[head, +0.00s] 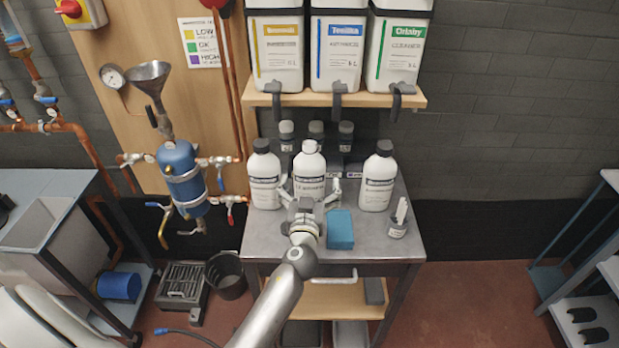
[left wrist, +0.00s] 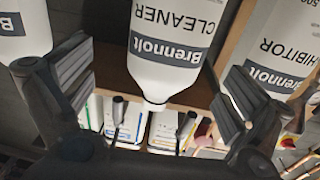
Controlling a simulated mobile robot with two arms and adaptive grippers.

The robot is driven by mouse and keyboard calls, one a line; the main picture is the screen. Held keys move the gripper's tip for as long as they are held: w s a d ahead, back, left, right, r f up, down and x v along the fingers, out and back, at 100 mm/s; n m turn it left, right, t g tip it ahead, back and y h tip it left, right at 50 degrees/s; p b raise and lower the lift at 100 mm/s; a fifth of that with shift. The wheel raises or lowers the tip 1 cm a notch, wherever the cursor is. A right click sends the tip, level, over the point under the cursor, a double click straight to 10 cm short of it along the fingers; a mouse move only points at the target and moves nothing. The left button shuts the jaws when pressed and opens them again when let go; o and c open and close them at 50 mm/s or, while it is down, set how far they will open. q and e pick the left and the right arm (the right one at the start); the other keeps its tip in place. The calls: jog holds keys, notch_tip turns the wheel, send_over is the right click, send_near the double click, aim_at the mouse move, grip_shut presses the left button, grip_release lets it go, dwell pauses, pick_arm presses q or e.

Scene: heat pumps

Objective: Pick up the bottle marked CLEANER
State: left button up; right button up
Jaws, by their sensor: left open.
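The bottle marked CLEANER (head: 308,170) is white with a white cap and a dark label band. It stands upright on the grey metal bench, between two dark-capped bottles. My left gripper (head: 310,191) is open in front of it, with a finger to either side. The left wrist view is upside down; there the CLEANER bottle (left wrist: 165,55) shows between the open fingers, its label readable. How deep it sits between them I cannot tell. The lower bottle is partly hidden by my gripper in the head view. My right gripper is not in view.
A bottle ending in "HIBITOR" (left wrist: 290,45) shows beside it, the left one (head: 264,175) in the head view. Another bottle (head: 378,178) stands to the right. A teal block (head: 341,230) and a small cup (head: 398,228) are in front. A shelf (head: 345,100) with jugs hangs above.

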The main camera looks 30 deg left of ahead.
aim_at(309, 176)
pick_arm(q)
jog(key=shift+a+p+x, duration=0.15)
jog(key=shift+p+x, duration=0.35)
jog(key=shift+x, duration=1.05)
jog(key=shift+a+p+x, duration=0.2)
jog(key=shift+p+x, duration=0.25)
jog(key=shift+x, duration=1.15)
jog(key=shift+s+f, duration=0.15)
jog(key=shift+s, duration=0.05)
jog(key=c, duration=1.3)
jog(key=shift+c, duration=1.3)
jog(key=shift+r, duration=0.3)
